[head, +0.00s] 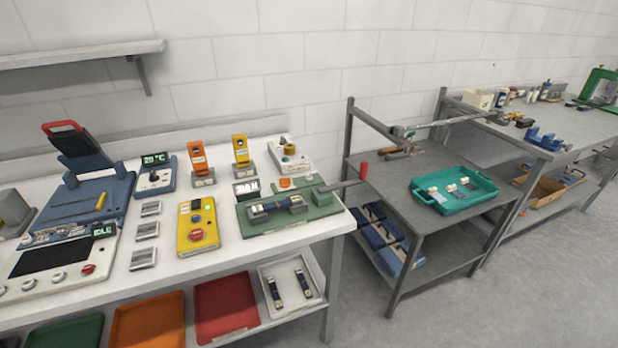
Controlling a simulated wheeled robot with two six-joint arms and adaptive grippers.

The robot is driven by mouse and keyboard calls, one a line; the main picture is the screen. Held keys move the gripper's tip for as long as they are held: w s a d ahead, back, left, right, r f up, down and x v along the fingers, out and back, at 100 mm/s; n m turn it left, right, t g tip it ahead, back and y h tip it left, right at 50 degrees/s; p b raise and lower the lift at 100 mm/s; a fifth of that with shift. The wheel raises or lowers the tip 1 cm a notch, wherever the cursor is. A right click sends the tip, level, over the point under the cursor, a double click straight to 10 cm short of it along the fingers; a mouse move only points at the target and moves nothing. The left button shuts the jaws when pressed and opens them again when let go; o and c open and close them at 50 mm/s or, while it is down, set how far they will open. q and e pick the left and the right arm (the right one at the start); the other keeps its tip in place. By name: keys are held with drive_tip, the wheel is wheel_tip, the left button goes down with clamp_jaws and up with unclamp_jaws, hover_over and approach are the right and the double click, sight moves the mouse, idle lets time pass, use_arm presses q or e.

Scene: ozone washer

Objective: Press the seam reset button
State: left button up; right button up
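No label is readable as seam reset, so I cannot tell which button it is. A yellow control box (197,228) on the white bench has a red button (195,235) at its front. A white panel (55,262) at the left front, with a display reading IDLE (104,230), has a red button (88,269) and several pale ones. A green fixture (290,212) holds a dark part, with an orange button (285,183) behind it. Neither of my grippers is in view.
The white bench (150,290) also carries a blue sealer-like machine (82,195), a 20 °C unit (154,177) and two upright handheld devices (198,158). Coloured trays lie below. A grey table (395,180) with a teal tray (470,205) stands to the right.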

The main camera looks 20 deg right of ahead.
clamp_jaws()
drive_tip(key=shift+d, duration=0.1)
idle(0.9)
